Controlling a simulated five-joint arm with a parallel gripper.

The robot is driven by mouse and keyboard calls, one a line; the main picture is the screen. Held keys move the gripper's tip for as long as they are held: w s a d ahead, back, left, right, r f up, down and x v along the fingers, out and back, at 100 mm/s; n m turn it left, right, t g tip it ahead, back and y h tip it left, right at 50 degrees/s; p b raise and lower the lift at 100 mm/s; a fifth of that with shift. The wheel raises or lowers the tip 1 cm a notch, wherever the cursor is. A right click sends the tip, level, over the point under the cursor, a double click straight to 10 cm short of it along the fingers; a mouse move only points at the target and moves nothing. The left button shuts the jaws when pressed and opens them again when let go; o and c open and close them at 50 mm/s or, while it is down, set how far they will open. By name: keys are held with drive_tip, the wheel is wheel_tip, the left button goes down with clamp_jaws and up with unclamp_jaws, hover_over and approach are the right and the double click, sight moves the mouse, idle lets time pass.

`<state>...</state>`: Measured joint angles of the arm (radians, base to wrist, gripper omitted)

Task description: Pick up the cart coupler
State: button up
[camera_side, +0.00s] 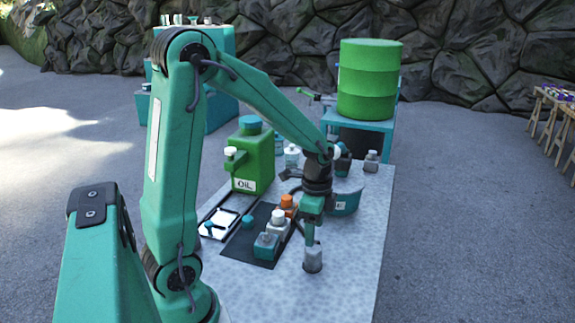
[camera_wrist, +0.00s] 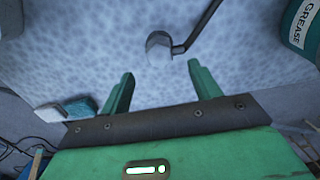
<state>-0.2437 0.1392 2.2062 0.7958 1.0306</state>
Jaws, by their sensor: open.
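A small grey piece with a rounded end and a dark rod, which looks like the cart coupler (camera_wrist: 159,50), lies ahead of my fingertips in the wrist view. In the side view a grey piece (camera_side: 312,260), seemingly the same one, stands on the speckled table right below my gripper (camera_side: 309,234). My fingers point down, and part of the piece's rod is hidden behind them there. In the wrist view my gripper (camera_wrist: 161,72) is open with nothing between its two green fingers. The piece lies between the finger lines, beyond the tips.
A teal grease can (camera_wrist: 303,30) stands close on the right, and in the side view (camera_side: 346,203) behind my gripper. A dark tray (camera_side: 237,248) with several small blocks lies to the left. A green oil can (camera_side: 254,165) stands behind it. The table front right is clear.

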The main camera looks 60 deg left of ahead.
sight(313, 249)
drive_tip(key=shift+f, duration=1.25)
drive_tip(key=shift+f, duration=0.1)
drive_tip(key=shift+f, duration=2.5)
drive_tip(key=c, duration=1.1)
